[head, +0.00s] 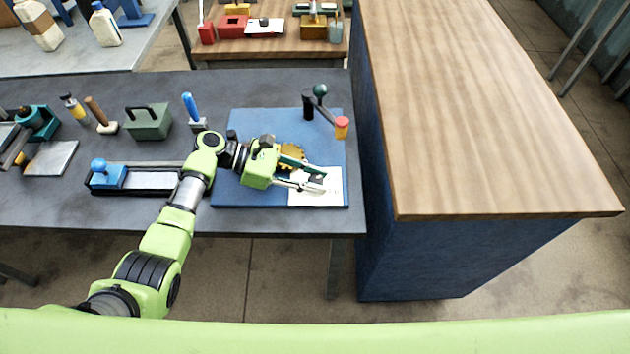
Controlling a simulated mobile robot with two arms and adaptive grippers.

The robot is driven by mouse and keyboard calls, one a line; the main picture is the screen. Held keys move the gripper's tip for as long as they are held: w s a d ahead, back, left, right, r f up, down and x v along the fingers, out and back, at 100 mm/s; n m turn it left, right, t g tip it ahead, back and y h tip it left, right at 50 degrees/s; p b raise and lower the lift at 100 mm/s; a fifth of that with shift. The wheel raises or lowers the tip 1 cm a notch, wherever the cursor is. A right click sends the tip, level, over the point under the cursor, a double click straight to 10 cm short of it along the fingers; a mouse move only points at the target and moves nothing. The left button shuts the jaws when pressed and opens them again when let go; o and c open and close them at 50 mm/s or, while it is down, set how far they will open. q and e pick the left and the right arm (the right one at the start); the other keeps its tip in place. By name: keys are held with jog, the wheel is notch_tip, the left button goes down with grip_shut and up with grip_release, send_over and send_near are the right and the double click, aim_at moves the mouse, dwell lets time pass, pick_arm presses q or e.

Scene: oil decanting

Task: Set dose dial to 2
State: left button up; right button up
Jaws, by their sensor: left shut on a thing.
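My left gripper (318,180) reaches in from the left over a blue mat (230,190) on the dark bench. Its fingers are closed around a small dark piece above a white card (330,197) at the mat's front right corner. This piece appears to be the dose dial's knob, but the fingers cover most of it. The dial's marks and setting are too small to read. A golden toothed wheel (291,153) shows behind the gripper, partly hidden by it. My right gripper is not in view.
A dark crank post with a green ball (320,91) and a red-topped yellow piece (342,126) stand at the mat's back right. A blue-handled tool (191,108), green box (149,122) and blue-knobbed tray (108,175) are left. The wooden counter (490,110) is clear.

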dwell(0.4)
pick_arm(q)
jog(key=o, duration=1.1)
jog(key=shift+a, duration=0.1)
jog(key=v, duration=1.1)
jog(key=shift+a+r, duration=0.2)
jog(key=shift+a, duration=0.15)
